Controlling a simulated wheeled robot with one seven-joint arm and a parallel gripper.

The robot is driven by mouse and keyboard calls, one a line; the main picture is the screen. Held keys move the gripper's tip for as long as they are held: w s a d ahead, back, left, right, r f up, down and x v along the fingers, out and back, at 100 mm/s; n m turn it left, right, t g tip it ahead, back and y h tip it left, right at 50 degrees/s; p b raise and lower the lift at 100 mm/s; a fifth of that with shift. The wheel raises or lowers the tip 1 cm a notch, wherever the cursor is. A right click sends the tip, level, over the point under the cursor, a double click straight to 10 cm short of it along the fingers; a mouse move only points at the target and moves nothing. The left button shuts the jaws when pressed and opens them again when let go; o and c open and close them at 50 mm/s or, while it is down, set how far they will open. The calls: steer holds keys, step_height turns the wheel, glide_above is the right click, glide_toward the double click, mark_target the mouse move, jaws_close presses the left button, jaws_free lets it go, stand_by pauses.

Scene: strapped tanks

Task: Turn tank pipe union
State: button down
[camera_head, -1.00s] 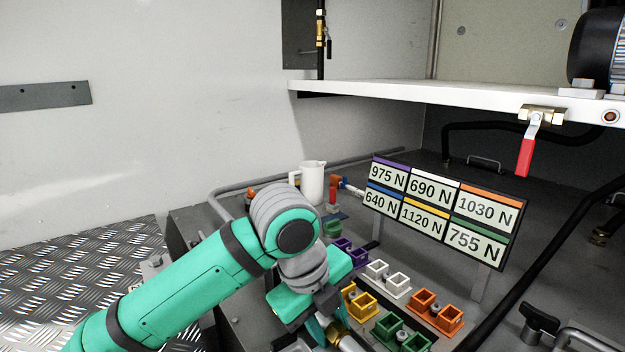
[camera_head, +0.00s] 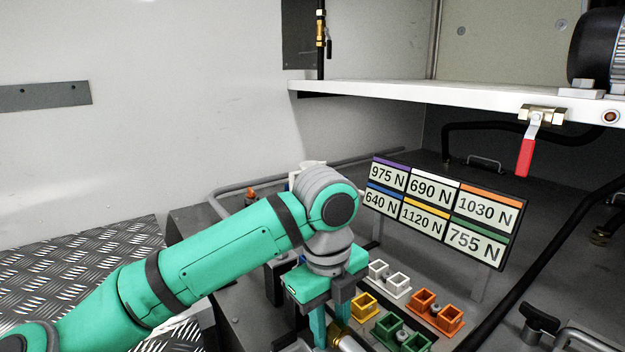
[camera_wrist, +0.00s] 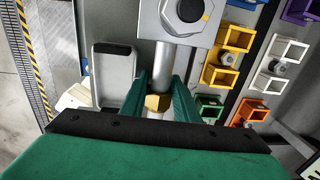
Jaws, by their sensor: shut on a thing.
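The tank pipe union shows in the wrist view as a brass hex nut (camera_wrist: 157,103) on a silver pipe (camera_wrist: 161,68). The pipe runs from the nut up to a grey block with a large hex bolt (camera_wrist: 188,12). My gripper (camera_wrist: 160,92) has one green finger on each side of the nut and is shut on it. In the head view my gripper (camera_head: 328,334) points down near the bottom edge, with the brass nut (camera_head: 341,333) partly hidden beside the fingers. The silver pipe (camera_head: 351,344) runs out of frame there.
White (camera_head: 389,278), orange (camera_head: 436,311), yellow (camera_head: 364,305) and green (camera_head: 401,334) square sockets lie right of my gripper. A force label board (camera_head: 437,211) stands behind them. A red-handled valve (camera_head: 526,155) hangs from the shelf (camera_head: 430,97).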

mark_target(329, 324)
steer(key=c, duration=1.3)
jaws_free()
steer(key=shift+s+a+r, duration=0.1)
steer(key=shift+r, duration=1.9)
steer(key=shift+s+a+r, duration=0.1)
steer(key=shift+r, duration=1.9)
steer(key=shift+o, duration=0.7)
steer(key=o, duration=0.4)
steer(key=shift+o, duration=0.2)
steer(key=shift+w+r, duration=0.1)
